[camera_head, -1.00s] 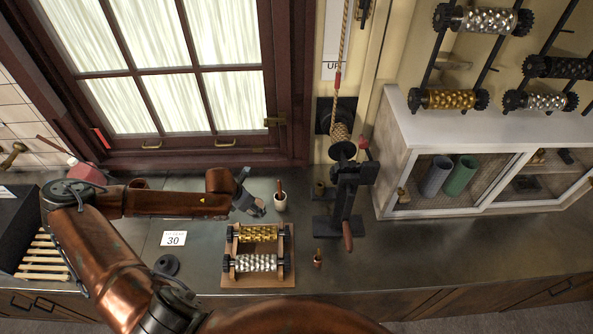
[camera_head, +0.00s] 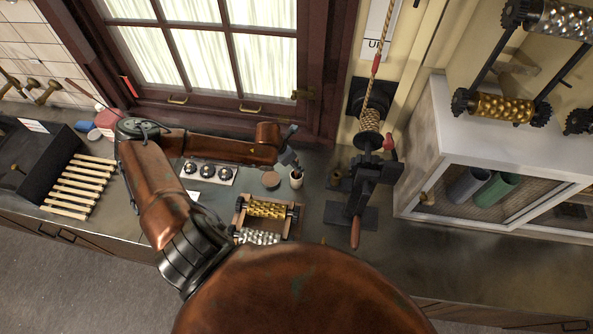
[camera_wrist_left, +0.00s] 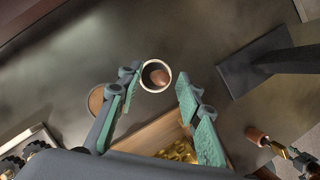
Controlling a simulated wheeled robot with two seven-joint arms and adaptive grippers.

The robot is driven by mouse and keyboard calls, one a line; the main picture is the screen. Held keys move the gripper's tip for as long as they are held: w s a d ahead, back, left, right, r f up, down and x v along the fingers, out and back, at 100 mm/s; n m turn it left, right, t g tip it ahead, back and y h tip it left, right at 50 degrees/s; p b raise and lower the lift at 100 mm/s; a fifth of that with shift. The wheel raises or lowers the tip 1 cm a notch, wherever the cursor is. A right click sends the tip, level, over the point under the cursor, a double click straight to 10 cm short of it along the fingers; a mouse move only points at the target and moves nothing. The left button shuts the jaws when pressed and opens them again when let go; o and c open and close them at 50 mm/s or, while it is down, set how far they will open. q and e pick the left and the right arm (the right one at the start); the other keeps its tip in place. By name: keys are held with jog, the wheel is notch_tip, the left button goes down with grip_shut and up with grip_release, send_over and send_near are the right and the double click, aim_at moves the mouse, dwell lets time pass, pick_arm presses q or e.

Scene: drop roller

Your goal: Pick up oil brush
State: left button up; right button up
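The oil brush appears to be the brown-handled piece standing in a small white cup (camera_head: 296,182) on the metal counter. In the left wrist view its rounded brown handle end (camera_wrist_left: 160,75) shows inside the cup rim (camera_wrist_left: 145,82), seen from above. Its bristles are hidden in the cup. My left gripper (camera_head: 293,163) is at the cup in the head view. In the wrist view its two green-padded fingers are spread (camera_wrist_left: 159,82), one on each side of the cup, with nothing held. Contact cannot be told. My right gripper is out of view.
A wooden stand with a gold roller (camera_head: 268,209) and a silver roller (camera_head: 257,237) sits just in front of the cup. A black crank press (camera_head: 368,190) stands to the right. A round brown lid (camera_head: 271,180) lies left of the cup. The window is behind.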

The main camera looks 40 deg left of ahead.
pick_arm(q)
jog(key=shift+x, duration=1.4)
jog(key=shift+s, duration=0.1)
jog(key=shift+c, duration=0.2)
jog(key=shift+a, duration=0.1)
grip_shut()
